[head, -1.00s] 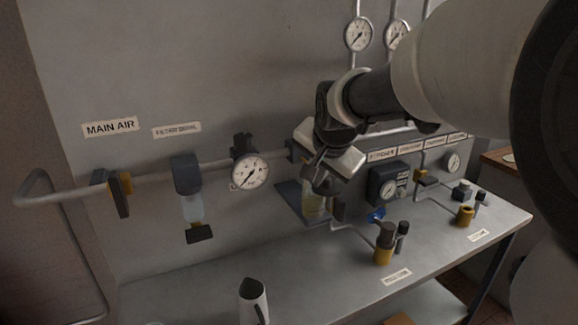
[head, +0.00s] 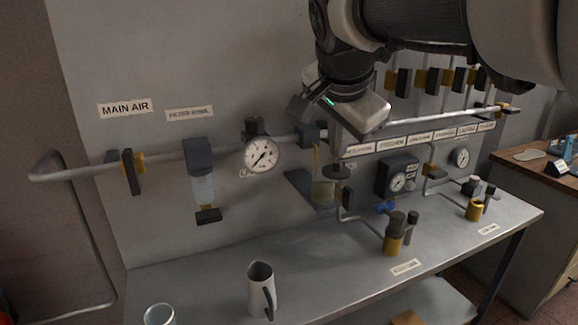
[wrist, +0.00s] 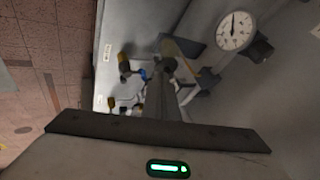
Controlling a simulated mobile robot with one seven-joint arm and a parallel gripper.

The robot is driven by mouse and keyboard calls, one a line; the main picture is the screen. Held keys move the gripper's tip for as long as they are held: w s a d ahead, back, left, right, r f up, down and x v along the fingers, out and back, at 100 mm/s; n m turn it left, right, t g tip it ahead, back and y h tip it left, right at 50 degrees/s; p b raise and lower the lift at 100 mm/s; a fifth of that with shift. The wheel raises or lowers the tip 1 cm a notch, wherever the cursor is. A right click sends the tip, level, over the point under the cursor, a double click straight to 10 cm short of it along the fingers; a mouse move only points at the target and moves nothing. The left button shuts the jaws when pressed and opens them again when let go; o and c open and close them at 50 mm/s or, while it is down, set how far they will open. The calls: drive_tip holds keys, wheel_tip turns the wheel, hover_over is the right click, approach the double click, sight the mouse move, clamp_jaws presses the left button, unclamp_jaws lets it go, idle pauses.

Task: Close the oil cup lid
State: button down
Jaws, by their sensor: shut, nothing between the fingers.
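The oil cup (head: 322,191) is a small clear, yellowish bowl below the pipe on the wall, right of the round gauge in the head view. A dark round piece (head: 337,172), perhaps its lid, shows at the cup's upper right; I cannot tell whether it is closed. My gripper (head: 338,160) points down just above this piece, fingers together and empty. In the wrist view my shut fingers (wrist: 167,80) reach toward a dark round end; I cannot tell whether they touch it. The fingers and gripper body hide part of the cup's top.
The pipe (head: 222,158) runs along the wall with a gauge (head: 262,154) and a filter bowl (head: 203,188). A jug (head: 262,288) stands on the grey bench (head: 335,262). Brass fittings (head: 393,240) and a blue-handled valve (head: 385,208) are right of the cup.

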drive_tip(key=s+d+m+h, duration=0.1)
drive_tip(key=d+m, duration=0.1)
drive_tip(key=b, duration=0.2)
approach(342, 173)
wheel_tip(342, 173, down, 4)
drive_tip(key=s+d, duration=0.1)
drive_tip(key=d, duration=0.1)
drive_tip(key=w, duration=0.3)
drive_tip(key=shift+w+a+f+p, duration=0.1)
drive_tip(key=shift+w+a+p, duration=0.05)
drive_tip(key=shift+a+p, duration=0.15)
drive_tip(key=shift+w+a, duration=0.1)
drive_tip(key=shift+w, duration=0.35)
drive_tip(key=shift+a, duration=0.1)
